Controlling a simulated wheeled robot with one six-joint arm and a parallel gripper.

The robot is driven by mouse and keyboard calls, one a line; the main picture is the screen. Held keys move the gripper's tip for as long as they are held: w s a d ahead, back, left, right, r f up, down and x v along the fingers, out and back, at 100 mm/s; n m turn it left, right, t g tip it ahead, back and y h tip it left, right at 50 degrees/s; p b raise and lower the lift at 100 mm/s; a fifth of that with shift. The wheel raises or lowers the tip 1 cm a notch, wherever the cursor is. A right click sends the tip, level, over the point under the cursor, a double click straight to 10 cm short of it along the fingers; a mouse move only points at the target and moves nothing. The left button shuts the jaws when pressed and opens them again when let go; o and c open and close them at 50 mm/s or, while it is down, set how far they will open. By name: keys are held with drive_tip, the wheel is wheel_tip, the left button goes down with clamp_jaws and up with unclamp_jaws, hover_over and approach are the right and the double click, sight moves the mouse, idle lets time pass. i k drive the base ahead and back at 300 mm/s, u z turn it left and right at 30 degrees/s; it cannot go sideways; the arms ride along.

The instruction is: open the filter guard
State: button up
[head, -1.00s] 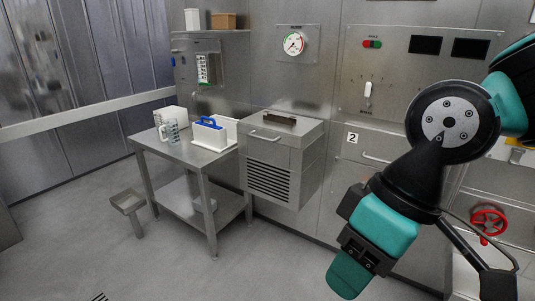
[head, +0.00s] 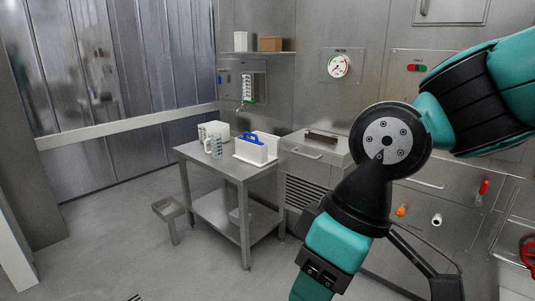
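The metal box (head: 306,168) on the wall, with a louvred front and a bar handle (head: 306,153), looks like the filter guard. Its lid and front look closed. A round gauge (head: 339,66) with a small sign is on the wall above it. My arm crosses the right half of the head view and hides the box's right and lower right parts. The fingertips of my gripper do not show, and nothing of mine visibly touches the handle.
A steel table (head: 246,172) left of the box holds a white caddy with a blue handle (head: 255,148), a measuring jug (head: 215,146) and a white container (head: 212,131). A small step (head: 168,208) stands left of it. The floor in front is free.

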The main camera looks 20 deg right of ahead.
sight(339, 155)
drive_tip(key=u, duration=0.15)
drive_tip(key=i, duration=1.25)
drive_tip(key=z, duration=0.45)
